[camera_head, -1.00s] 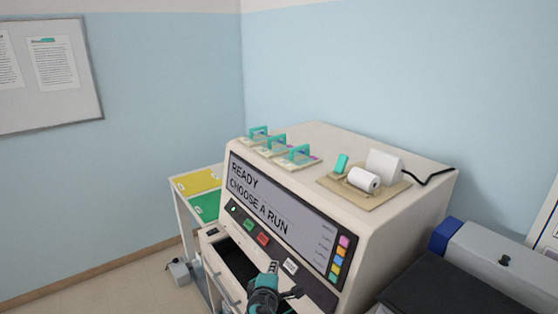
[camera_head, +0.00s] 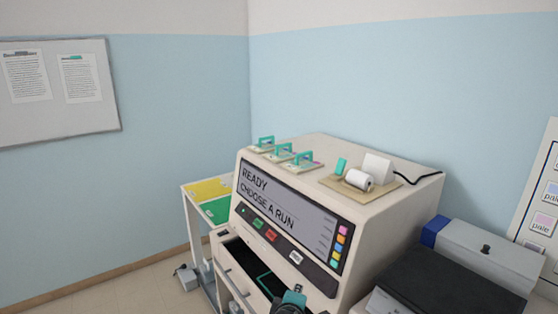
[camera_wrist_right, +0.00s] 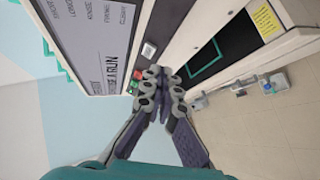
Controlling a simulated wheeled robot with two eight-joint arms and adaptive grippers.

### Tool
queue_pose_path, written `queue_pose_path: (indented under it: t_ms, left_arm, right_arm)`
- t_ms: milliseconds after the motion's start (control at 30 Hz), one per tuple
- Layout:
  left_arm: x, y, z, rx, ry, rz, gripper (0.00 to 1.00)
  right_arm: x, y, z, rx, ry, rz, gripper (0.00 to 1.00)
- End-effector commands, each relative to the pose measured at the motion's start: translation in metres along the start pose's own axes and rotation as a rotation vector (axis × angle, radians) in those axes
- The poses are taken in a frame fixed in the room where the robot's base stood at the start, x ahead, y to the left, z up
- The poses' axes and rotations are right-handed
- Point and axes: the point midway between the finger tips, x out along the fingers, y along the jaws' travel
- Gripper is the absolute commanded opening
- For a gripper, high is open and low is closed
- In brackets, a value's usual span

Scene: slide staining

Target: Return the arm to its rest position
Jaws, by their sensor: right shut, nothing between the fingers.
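My right gripper (camera_head: 297,290) shows at the bottom of the head view, in front of the staining machine (camera_head: 385,215) and low over its open drawer (camera_head: 242,262). In the right wrist view the same gripper (camera_wrist_right: 163,78) has its fingers brought together with nothing between them. Its tips point toward the machine's button row and drawer edge, and I see no contact. The screen (camera_head: 285,205) reads "READY CHOOSE A RUN". A green button (camera_head: 258,223), a red button (camera_head: 271,236) and a white button (camera_head: 296,257) sit below it. My left gripper is not in view.
Several teal-handled racks (camera_head: 282,150) and a printer with a paper roll (camera_head: 357,181) stand on the machine. A side table with yellow (camera_head: 208,188) and green (camera_head: 216,210) mats is at left. A grey box (camera_head: 490,255) stands at right. Floor at lower left is mostly clear.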

Motion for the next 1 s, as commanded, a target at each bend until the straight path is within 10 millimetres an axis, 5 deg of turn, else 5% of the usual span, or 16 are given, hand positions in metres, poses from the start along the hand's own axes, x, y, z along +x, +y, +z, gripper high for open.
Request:
queue_pose_path:
  t_ms: [333,600,800,1000]
  left_arm:
    - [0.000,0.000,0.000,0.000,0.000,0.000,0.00]
    - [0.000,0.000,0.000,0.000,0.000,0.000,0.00]
    - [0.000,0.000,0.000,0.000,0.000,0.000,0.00]
    - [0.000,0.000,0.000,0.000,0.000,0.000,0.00]
  right_arm:
    - [-0.052,-0.002,0.099,0.397,-0.122,-0.173,0.00]
    - [-0.132,-0.046,0.176,0.914,-0.248,-0.357,0.00]
    - [-0.169,-0.075,0.191,1.158,-0.291,-0.436,0.00]
    - [-0.177,-0.082,0.193,1.218,-0.300,-0.457,0.00]
